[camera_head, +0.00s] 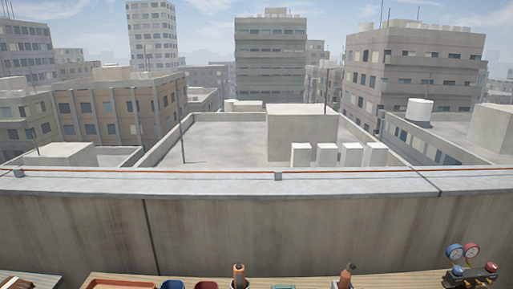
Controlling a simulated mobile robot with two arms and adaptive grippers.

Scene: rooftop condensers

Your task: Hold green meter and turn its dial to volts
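No green meter can be made out for certain. A thin teal-green edge (284,287) shows at the bottom of the head view, on the wooden table, cut off by the frame; I cannot tell whether it is the meter. No dial is visible. Neither of my grippers is in view.
Only the far strip of a wooden table (420,281) shows. On it are an orange-rimmed tray (120,284), blue (172,285) and dark red (206,285) round things, two orange-topped things (239,271) (347,272), and a gauge set (465,253). A concrete parapet (300,225) stands behind.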

